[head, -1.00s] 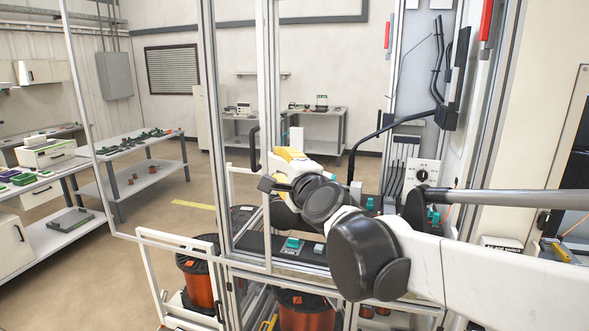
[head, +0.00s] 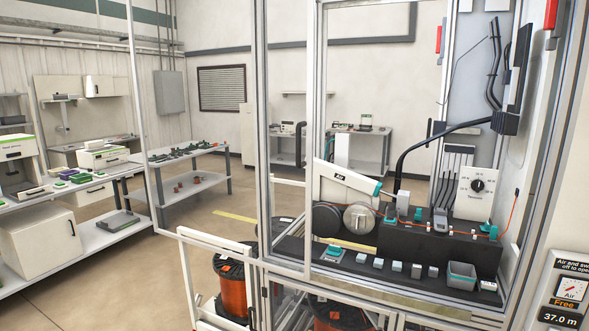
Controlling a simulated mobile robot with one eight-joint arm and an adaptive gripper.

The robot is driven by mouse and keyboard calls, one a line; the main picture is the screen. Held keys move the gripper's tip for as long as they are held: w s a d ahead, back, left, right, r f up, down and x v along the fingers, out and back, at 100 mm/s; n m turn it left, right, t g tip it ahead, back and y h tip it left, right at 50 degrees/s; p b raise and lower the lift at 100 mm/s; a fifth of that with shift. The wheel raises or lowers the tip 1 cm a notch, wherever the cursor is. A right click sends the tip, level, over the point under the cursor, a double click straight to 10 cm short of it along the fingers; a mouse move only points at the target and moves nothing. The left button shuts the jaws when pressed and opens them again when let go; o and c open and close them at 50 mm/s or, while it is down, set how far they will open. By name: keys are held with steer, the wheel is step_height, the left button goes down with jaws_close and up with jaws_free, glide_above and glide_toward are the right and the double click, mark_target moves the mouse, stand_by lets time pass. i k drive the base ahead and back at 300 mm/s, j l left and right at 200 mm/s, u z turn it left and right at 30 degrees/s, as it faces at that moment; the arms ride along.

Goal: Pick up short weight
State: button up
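Several small blocks stand in a row on the dark front ledge (head: 345,262) of the machine, right of centre in the head view. They include a teal-and-dark piece (head: 333,250) at the left, pale and teal blocks (head: 397,266) in the middle, and a pale block (head: 487,285) at the right end. I cannot tell which of them, if any, is the short weight. My gripper and arm are out of view.
Metal frame posts (head: 315,120) stand in front of the machine's left side. A grey tray (head: 461,275) sits on the ledge. An orange wire (head: 515,215) runs at the right. Copper wire spools (head: 232,290) stand below. Work tables (head: 185,155) are at the left, with open floor between.

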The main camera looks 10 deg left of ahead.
mark_target(433, 271)
steer(key=i+l, duration=0.2)
steer(key=i, duration=0.2)
steer(key=i+l, duration=0.15)
steer(key=i, duration=0.2)
steer(key=i+l, duration=0.2)
steer(key=i, duration=0.2)
